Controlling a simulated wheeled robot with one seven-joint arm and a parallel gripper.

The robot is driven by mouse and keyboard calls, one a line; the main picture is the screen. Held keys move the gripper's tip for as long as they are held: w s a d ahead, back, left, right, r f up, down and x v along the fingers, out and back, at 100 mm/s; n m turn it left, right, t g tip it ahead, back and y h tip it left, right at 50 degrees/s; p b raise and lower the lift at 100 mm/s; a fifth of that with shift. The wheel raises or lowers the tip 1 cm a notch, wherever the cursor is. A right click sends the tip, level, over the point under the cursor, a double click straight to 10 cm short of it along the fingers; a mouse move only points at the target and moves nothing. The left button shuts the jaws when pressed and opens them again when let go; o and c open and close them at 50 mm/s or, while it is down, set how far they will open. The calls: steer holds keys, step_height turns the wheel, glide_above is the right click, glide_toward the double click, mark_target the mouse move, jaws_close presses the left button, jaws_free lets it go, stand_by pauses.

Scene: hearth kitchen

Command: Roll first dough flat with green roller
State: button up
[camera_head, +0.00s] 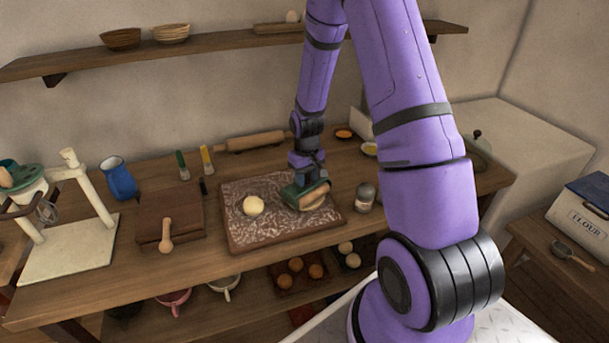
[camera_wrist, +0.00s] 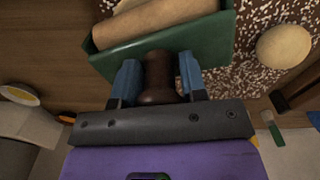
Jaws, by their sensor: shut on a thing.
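The green roller (camera_head: 305,193) has a green housing around a pale wooden cylinder. It is over the right part of the floured board (camera_head: 240,240). In the wrist view, its green housing (camera_wrist: 200,45) and cylinder (camera_wrist: 155,18) fill the top. My gripper (camera_wrist: 158,80) is shut on the roller's dark brown handle, with a blue finger on each side. A round pale dough ball (camera_head: 253,206) sits on the board left of the roller. It also shows in the wrist view (camera_wrist: 283,47). What lies under the roller is hidden, and I cannot tell whether it touches dough.
A jar (camera_head: 365,197) stands just right of the board. A rolling pin (camera_head: 252,141) lies behind it. A brown box (camera_head: 170,220) with a wooden scoop (camera_head: 166,236) is at the left. A blue jug (camera_head: 118,180) and a white stand (camera_head: 70,235) are farther left.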

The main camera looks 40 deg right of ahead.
steer(key=shift+w+a, duration=0.1)
steer(key=shift+w, duration=0.7)
steer(key=shift+s+f, duration=0.15)
steer(key=shift+s, duration=0.7)
steer(key=shift+r, duration=3.55)
